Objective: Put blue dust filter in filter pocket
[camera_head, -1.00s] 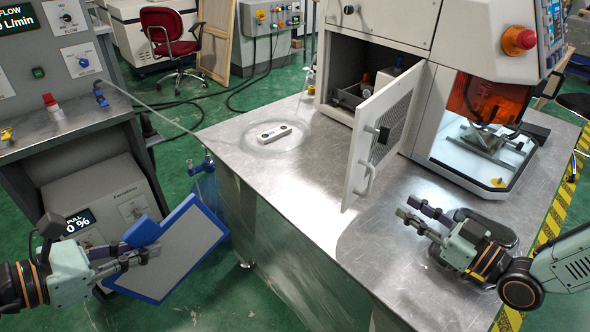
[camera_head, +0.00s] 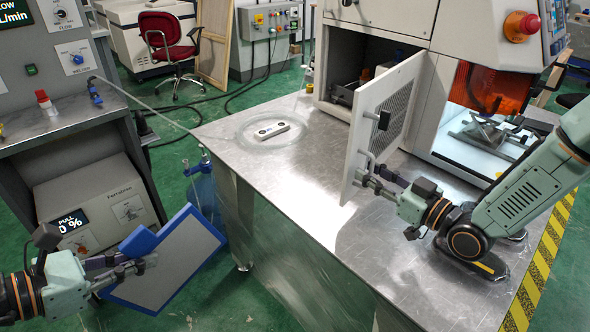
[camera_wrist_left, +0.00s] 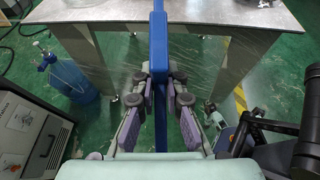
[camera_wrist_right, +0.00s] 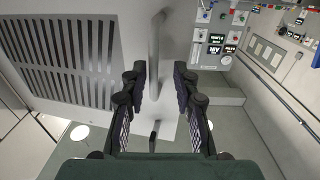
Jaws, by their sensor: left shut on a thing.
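The blue dust filter (camera_head: 172,262), a flat grey-white panel in a blue frame, is held tilted beside the table at the lower left. My left gripper (camera_head: 142,262) is shut on its blue grip; in the left wrist view the filter (camera_wrist_left: 159,70) stands edge-on between the fingers. The machine's vented door (camera_head: 385,115) stands open, with a dark compartment (camera_head: 345,62) behind it. My right gripper (camera_head: 368,182) is open at the door handle (camera_wrist_right: 155,55), which lies between its spread fingers in the right wrist view. I cannot make out the filter pocket itself.
The metal table (camera_head: 290,185) is mostly clear, with a small white block (camera_head: 271,131) on it. A grey control console (camera_head: 60,120) stands at the left. A blue bottle (camera_head: 205,190) stands beside the table.

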